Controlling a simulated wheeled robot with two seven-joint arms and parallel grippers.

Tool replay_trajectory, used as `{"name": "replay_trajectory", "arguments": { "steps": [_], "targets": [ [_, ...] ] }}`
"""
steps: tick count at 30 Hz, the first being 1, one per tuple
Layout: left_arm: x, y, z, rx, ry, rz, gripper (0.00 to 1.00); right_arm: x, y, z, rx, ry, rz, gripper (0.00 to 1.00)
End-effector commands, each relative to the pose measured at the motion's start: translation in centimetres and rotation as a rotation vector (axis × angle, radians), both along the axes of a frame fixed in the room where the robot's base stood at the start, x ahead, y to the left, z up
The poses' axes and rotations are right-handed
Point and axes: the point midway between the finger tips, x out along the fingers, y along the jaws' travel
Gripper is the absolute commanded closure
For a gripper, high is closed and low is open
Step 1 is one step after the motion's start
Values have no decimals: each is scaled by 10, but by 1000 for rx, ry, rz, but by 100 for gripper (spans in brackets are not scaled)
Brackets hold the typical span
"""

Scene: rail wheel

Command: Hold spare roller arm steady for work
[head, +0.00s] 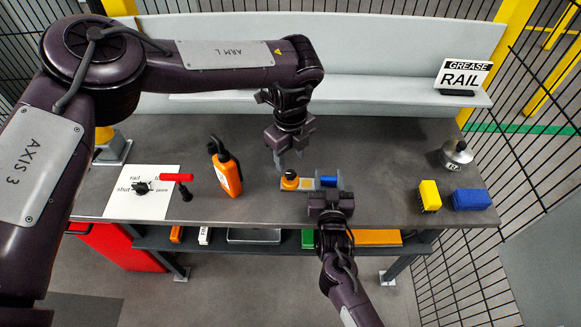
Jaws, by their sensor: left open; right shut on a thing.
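The spare roller arm (306,184) appears to be the low piece on the grey bench, with a pale plate, an orange round part with a dark top (290,181) at its left end and a blue part (328,181) at its right end. My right gripper (328,184) comes in from the front and is shut on the blue end, with a grey finger on each side. My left gripper (289,160) points down just behind and above the orange end. It is open and empty, apart from the piece. The underside of the piece is hidden.
An orange bottle (227,170) stands left of the piece, beside a red-handled tool (180,180) and a white switch card (150,198). Yellow (429,196) and blue (471,200) blocks and a metal can (456,155) stand right. The bench between is clear.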

Motion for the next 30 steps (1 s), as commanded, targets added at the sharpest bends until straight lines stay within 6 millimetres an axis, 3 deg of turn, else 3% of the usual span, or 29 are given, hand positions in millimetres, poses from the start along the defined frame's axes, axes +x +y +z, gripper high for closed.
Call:
{"name": "replay_trajectory", "arguments": {
  "steps": [3, 9, 21, 30],
  "targets": [
    [0, 0, -24, 1, 1, -1, 51, 0, 0, 0, 0, -1, 0, 90],
    [0, 0, -49, 1, -1, -2, 51, 0, 0, 0, 0, -1, 0, 90],
    [0, 0, -57, 0, -1, -2, 51, 0, 0, 0, 0, -1, 0, 90],
    [1, 0, -56, 0, -1, -2, 89, 0, 0, 0, 0, -1, 1, 90]
  ]
}}
